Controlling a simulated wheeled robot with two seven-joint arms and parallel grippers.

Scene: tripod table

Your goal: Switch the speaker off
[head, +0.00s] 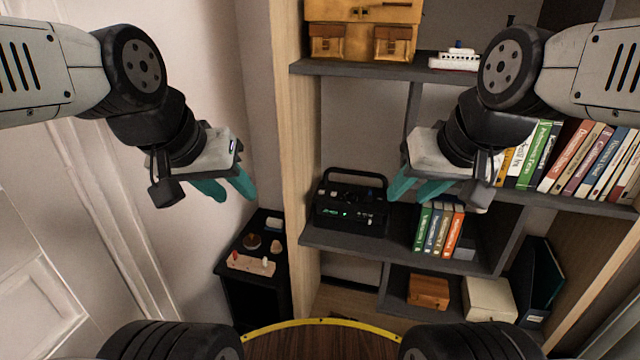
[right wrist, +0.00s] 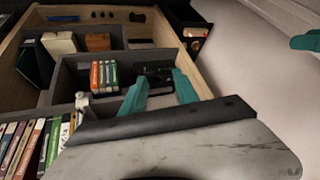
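The speaker (head: 350,202) is a black box with a carry handle, standing on a middle shelf. Its front has small knobs and lit green marks; which control is the switch is too small to tell. In the right wrist view the speaker (right wrist: 158,74) shows dark and partly hidden between my fingers. My right gripper (head: 415,190) is open and empty, held in front of the shelf to the right of the speaker, apart from it. My left gripper (head: 227,190) is open and empty, to the left of the speaker, beyond the shelf's wooden side panel.
Books (head: 440,228) stand right of the speaker on the same shelf. More books (head: 580,155), a toy ship (head: 455,60) and a tan bag (head: 362,28) are on other shelves. A small black stand (head: 232,285) with small items is low left. A round table edge (head: 320,322) is below.

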